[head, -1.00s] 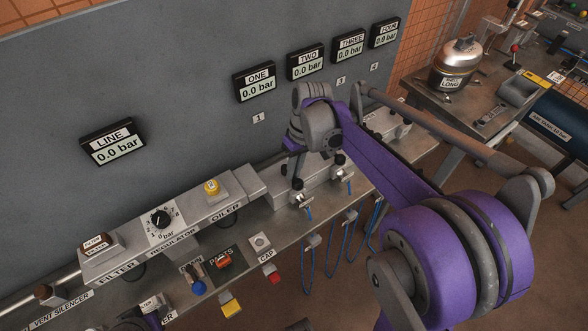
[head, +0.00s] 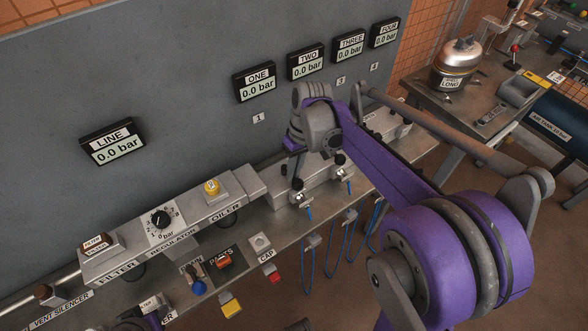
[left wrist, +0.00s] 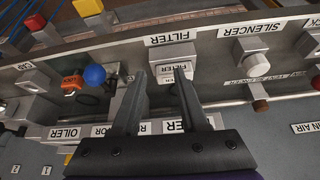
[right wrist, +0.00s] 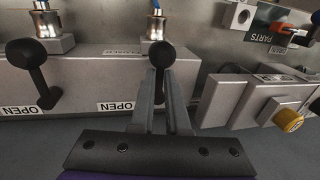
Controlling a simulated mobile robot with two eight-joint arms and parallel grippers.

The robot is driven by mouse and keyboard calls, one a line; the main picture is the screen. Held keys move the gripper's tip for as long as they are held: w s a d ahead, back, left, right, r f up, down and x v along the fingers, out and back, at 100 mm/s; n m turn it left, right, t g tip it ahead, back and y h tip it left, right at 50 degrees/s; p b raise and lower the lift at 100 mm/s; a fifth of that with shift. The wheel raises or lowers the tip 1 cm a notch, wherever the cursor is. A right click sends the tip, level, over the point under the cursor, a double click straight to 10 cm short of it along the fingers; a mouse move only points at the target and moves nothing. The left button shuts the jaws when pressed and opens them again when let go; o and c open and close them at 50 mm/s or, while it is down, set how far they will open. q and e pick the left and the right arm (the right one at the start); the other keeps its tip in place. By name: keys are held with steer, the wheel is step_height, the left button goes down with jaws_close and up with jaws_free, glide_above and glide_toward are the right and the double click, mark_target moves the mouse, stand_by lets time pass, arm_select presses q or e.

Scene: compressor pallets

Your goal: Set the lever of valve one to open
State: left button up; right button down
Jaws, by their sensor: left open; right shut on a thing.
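The lever of valve one (right wrist: 160,52) is black with a round end and shows at the top middle of the right wrist view. It sits on the grey valve block nearest the oiler. My right gripper (right wrist: 160,75) is shut on this lever, its fingers close on either side. An OPEN label (right wrist: 121,107) is on the block, left of the fingers in that view. In the head view, the right gripper is mostly hidden by its own wrist, and a black lever end (head: 298,184) shows below it. My left gripper (left wrist: 161,78) is open and empty above the filter area.
A second valve lever (right wrist: 38,72) stands left of the held one in the right wrist view. The oiler row with a yellow knob (head: 211,187) lies left of the valves. Gauge ONE (head: 256,83) reads 0.0 bar. Blue hoses (head: 331,242) hang below the bench edge.

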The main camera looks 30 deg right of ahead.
steer(key=shift+d+n, duration=0.1)
steer(key=shift+n, duration=0.2)
steer(key=n, duration=0.3)
steer(key=d+n, duration=0.1)
steer(key=shift+w+d+n+g, duration=0.1)
steer(key=shift+w+n+g, duration=0.2)
steer(key=shift+w+g, duration=0.1)
steer(key=n, duration=0.3)
steer(key=w+d+n, duration=0.1)
steer(key=shift+g+h, duration=0.4)
steer(key=n, duration=0.2)
steer(key=w+n, duration=0.1)
steer(key=n, duration=0.1)
steer(key=shift+d+h, duration=0.15)
steer(key=shift+h, duration=0.15)
steer(key=shift+w+n+h, duration=0.2)
steer(key=shift+w+n, duration=0.2)
steer(key=shift+n, duration=0.7)
steer(key=shift+w+n+h, duration=0.2)
steer(key=shift+w+n, duration=0.15)
steer(key=shift+n, duration=0.75)
steer(key=c, duration=0.9)
jaws_free()
